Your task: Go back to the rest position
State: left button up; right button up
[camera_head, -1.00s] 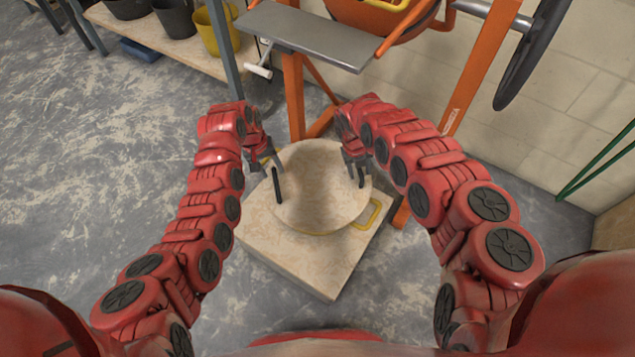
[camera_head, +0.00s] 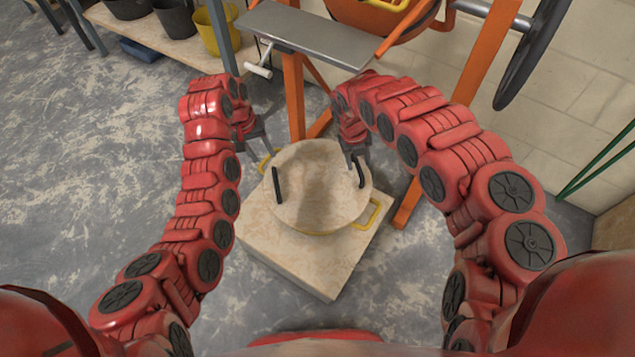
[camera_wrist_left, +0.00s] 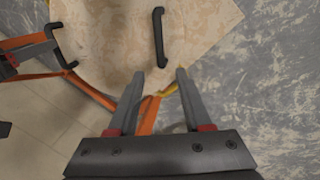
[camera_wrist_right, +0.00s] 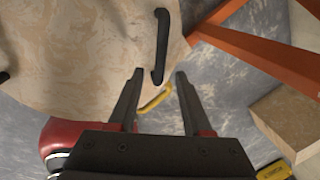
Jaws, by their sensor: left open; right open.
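A round pale board (camera_head: 318,185) with two black handles lies on top of a tub with yellow handles (camera_head: 374,214). My left gripper (camera_head: 268,140) is open and empty, above and behind the left black handle (camera_head: 277,185). That handle shows beyond its fingertips in the left wrist view (camera_wrist_left: 159,38). My right gripper (camera_head: 357,158) is open and empty, near the right black handle (camera_head: 361,171) and apart from it. In the right wrist view that handle (camera_wrist_right: 161,45) lies just beyond the fingertips. Most of the tub is hidden under the board.
The tub stands on a square wooden block (camera_head: 318,265) on the grey floor. An orange-framed mixer with a grey metal tray (camera_head: 307,35) stands close behind. A low shelf (camera_head: 125,37) at the back left holds dark buckets and a yellow bucket (camera_head: 215,28). The floor at left is clear.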

jog(key=shift+a+r, duration=0.2)
jog(key=shift+r, duration=0.75)
